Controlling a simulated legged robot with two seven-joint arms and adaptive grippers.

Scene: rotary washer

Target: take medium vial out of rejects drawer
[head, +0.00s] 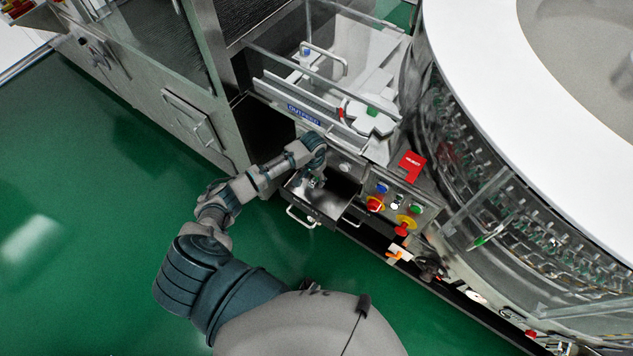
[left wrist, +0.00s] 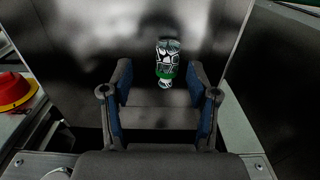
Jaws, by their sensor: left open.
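The rejects drawer (head: 325,205) is pulled open at the front of the machine, with a handle on its front. In the head view my left gripper (head: 314,180) reaches down into the drawer. In the left wrist view the vial (left wrist: 167,62) lies on the drawer's bare metal floor (left wrist: 90,40), with a green band and a clear, reflective body. My left gripper (left wrist: 162,98) is open, with its two fingers on either side of the vial's line and the vial just beyond the fingertips. I cannot make out the vial in the head view. My right gripper is not in view.
A control panel (head: 402,205) with coloured buttons and a red knob is right of the drawer. A red sign (head: 412,165) stands above it. The large round washer (head: 500,200) fills the right side. Green floor (head: 90,200) is open at left.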

